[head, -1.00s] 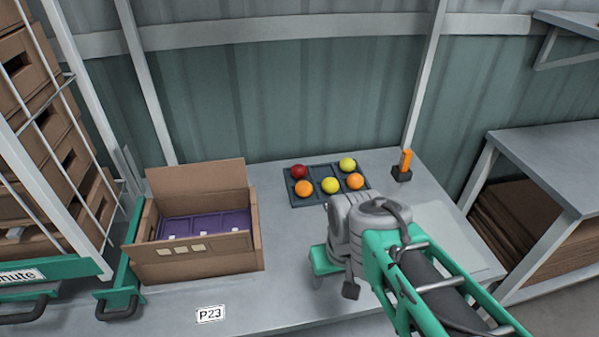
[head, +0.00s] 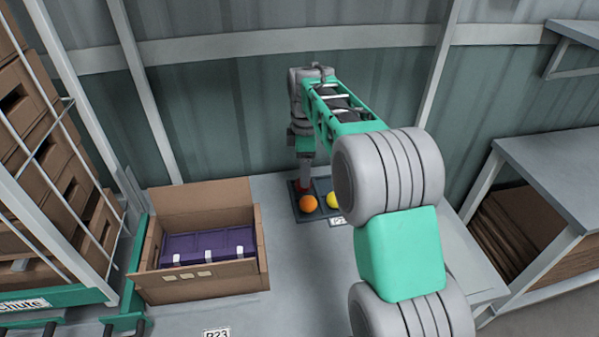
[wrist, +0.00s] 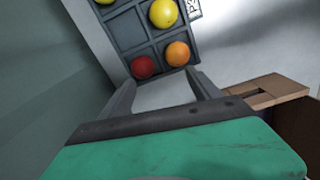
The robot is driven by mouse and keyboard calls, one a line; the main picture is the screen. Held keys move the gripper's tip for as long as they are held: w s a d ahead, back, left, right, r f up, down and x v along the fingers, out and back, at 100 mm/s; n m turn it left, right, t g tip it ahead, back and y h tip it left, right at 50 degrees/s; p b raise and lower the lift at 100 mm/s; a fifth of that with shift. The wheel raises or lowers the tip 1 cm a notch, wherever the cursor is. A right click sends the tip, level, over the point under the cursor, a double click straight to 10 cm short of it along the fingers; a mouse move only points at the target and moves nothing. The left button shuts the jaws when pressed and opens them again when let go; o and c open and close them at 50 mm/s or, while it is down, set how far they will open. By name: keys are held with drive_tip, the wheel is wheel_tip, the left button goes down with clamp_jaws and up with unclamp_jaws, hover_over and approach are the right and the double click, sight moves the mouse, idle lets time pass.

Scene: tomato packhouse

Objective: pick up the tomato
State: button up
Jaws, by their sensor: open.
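A red tomato (head: 300,187) sits in the dark divided tray (head: 297,213), partly hidden by my gripper (head: 305,177) in the head view. In the wrist view the red tomato (wrist: 143,67) lies just beyond the fingertips of my gripper (wrist: 163,86), which is open and empty. An orange tomato (wrist: 178,53) sits in the neighbouring cell, also near the fingertips. A yellow tomato (wrist: 163,13) and part of another yellow one (wrist: 105,1) lie farther along the tray. My arm hides the tray's right part in the head view.
An open cardboard box (head: 205,284) with purple trays (head: 205,243) inside stands left on the grey bench (head: 285,300). The corrugated wall (head: 230,110) rises close behind the tray. A crate rack stands at far left and another table (head: 550,160) at right.

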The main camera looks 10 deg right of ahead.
drive_tip(key=w, duration=0.1)
drive_tip(key=w+n, duration=0.1)
drive_tip(key=w, duration=0.1)
drive_tip(key=w+f+n, duration=0.1)
drive_tip(key=shift+w+d, duration=0.2)
drive_tip(key=shift+d, duration=0.05)
drive_tip(key=shift+n, duration=0.4)
drive_tip(key=f, duration=0.4)
drive_tip(key=f+p, duration=0.1)
drive_tip(key=f, duration=0.3)
drive_tip(key=shift+s+a, duration=0.2)
drive_tip(key=shift+r, duration=0.1)
drive_tip(key=shift+c, duration=0.5)
drive_tip(key=c, duration=0.9)
